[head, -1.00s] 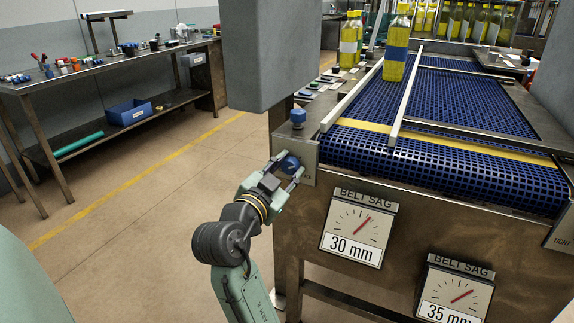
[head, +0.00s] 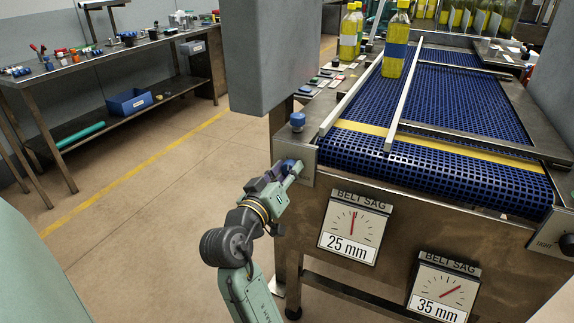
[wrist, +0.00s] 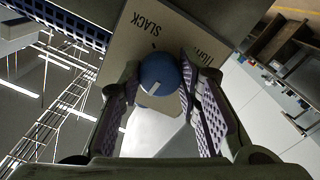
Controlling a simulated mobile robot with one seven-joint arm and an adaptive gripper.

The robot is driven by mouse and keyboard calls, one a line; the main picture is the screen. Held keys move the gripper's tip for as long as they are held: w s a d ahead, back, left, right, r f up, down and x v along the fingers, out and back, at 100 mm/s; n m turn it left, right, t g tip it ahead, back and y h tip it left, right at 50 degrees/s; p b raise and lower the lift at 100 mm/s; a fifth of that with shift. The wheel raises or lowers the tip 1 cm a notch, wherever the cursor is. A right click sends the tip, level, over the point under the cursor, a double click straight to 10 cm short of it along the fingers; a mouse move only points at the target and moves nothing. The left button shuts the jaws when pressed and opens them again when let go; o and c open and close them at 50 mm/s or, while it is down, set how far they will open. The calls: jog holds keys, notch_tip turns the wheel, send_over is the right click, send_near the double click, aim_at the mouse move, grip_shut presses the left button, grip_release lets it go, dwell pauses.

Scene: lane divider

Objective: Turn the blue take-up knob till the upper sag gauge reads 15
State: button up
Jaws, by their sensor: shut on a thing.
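The blue take-up knob (wrist: 158,76) fills the space between the two fingers of my gripper (wrist: 160,95) in the wrist view. It has a pale mark on its face, and a plate (wrist: 165,30) lettered SLACK and TIGHT is behind it. In the head view my gripper (head: 281,172) is shut on the knob at the conveyor's front left corner, and the knob (head: 288,165) is partly hidden by the fingers. The upper sag gauge (head: 353,227) reads 25 mm, its red needle nearly upright. The lower sag gauge (head: 442,287) reads 35 mm.
A second blue knob (head: 297,121) stands on top of the corner. A black knob (head: 567,244) is at the conveyor's right corner. The blue mesh belt (head: 440,160) carries a yellow bottle (head: 396,45). The floor (head: 150,220) left of my arm is clear.

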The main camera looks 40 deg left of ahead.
jog(key=n+p, duration=0.2)
jog(key=n, duration=0.1)
jog(key=shift+r+n, duration=0.1)
jog(key=shift+n, duration=0.2)
jog(key=shift+n+p, duration=1.2)
jog(key=shift+n, duration=0.5)
jog(key=o, duration=1.1)
jog(key=shift+o, duration=0.2)
jog(key=shift+s, duration=0.15)
jog(key=v, duration=1.1)
jog(key=shift+s, duration=0.4)
